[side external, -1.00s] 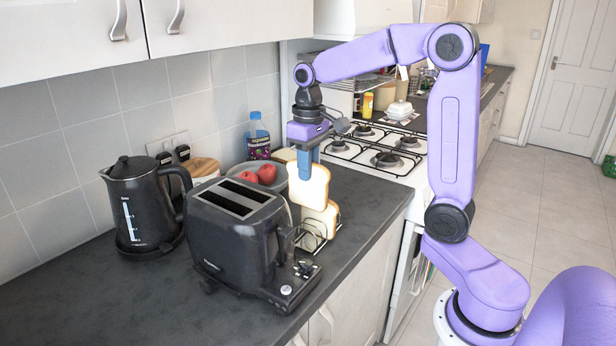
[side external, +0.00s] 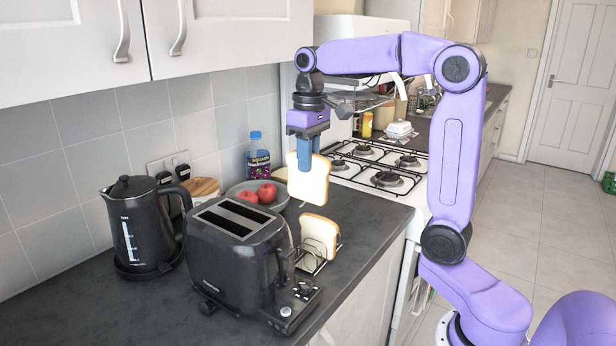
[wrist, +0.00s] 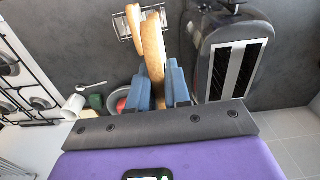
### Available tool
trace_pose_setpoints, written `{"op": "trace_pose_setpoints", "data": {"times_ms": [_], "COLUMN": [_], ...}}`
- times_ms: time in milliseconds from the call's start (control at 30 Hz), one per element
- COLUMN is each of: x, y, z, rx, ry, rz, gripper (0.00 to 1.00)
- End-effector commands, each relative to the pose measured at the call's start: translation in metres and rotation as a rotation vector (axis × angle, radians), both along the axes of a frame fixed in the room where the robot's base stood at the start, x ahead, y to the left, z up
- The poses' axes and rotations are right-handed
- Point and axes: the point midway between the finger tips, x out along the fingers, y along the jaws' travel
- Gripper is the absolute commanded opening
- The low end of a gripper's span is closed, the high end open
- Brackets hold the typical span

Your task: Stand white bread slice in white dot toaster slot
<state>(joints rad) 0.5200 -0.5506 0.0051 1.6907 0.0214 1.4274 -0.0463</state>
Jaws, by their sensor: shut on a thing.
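My gripper (side external: 309,158) is shut on a white bread slice (side external: 309,184) with a brown crust. It holds the slice upright in the air, above and behind the toaster's right side. In the wrist view the held slice (wrist: 154,62) shows edge-on between the blue fingers (wrist: 161,88). The black toaster (side external: 240,250) stands on the counter with two empty slots (side external: 239,217); they also show in the wrist view (wrist: 232,70). I cannot make out a white dot beside either slot.
A wire rack (side external: 313,258) right of the toaster holds another bread slice (side external: 319,236). A bowl with red apples (side external: 257,194) sits behind the toaster, a black kettle (side external: 145,225) to its left. A bottle (side external: 257,155) stands by the wall. The front-left counter is clear.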

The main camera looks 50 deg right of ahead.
Motion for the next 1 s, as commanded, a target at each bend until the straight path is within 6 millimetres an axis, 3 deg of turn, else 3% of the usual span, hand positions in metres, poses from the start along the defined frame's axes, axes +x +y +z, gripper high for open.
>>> {"op": "trace_pose_setpoints", "data": {"times_ms": [100,400,700,1000], "x": [0.001,0.0,0.043,0.073], "y": [0.0,0.0,0.05,0.096], "z": [0.035,0.083,0.082,0.081], "rx": [-0.002,-0.004,-0.008,-0.011], "ry": [-0.019,-0.033,-0.061,-0.087], "rz": [0.0,0.0,-0.011,-0.027], "gripper": [0.0,0.0,0.0,0.0]}}
